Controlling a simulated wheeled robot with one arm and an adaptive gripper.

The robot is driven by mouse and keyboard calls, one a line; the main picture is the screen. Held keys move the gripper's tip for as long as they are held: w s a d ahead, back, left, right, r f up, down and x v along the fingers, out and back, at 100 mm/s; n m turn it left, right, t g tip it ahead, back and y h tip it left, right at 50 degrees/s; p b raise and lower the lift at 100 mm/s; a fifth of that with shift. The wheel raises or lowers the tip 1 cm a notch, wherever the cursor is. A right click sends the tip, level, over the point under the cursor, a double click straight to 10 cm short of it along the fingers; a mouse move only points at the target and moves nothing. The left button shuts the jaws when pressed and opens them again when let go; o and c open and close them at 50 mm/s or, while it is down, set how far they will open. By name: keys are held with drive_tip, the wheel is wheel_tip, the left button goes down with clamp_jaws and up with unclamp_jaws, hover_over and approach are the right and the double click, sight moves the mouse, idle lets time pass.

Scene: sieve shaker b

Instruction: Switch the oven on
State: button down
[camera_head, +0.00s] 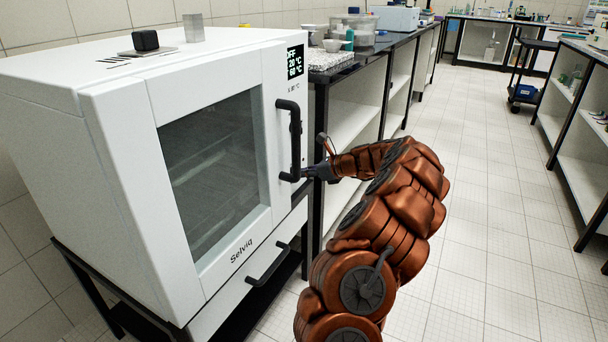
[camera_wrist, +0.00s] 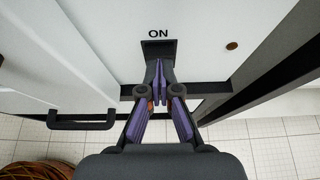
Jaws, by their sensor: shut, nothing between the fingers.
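The oven (camera_head: 120,150) is a white cabinet with a dark glass door at the left of the head view. Its display (camera_head: 295,63) reads OFF, 20 °C and 60 °C. In the wrist view the oven front (camera_wrist: 200,30) bears the label ON above a dark switch (camera_wrist: 157,47). My gripper (camera_wrist: 160,66) is shut and empty, with its fingertips at the lower part of this switch; I cannot tell whether they touch it. In the head view my gripper (camera_head: 312,172) is beside the black door handle (camera_head: 289,140), which partly hides the fingertips. The door is shut.
A drawer handle (camera_head: 270,265) sticks out below the oven door. A dark-topped bench (camera_head: 375,50) with open shelves stands right of the oven. A black cart (camera_head: 525,90) stands farther back. The tiled aisle (camera_head: 490,200) is clear.

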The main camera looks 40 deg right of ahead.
drive_tip(key=shift+w+r+p, duration=0.1)
drive_tip(key=shift+r+p, duration=0.05)
drive_tip(key=shift+p, duration=0.25)
drive_tip(key=shift+w+a+g+p, duration=0.15)
drive_tip(key=shift+g+p, duration=0.15)
drive_tip(key=shift+p, duration=0.6)
drive_tip(key=shift+r+p, duration=0.2)
drive_tip(key=shift+p, duration=0.1)
drive_tip(key=shift+r+p, duration=0.5)
drive_tip(key=shift+p, duration=0.2)
drive_tip(key=shift+r, duration=0.1)
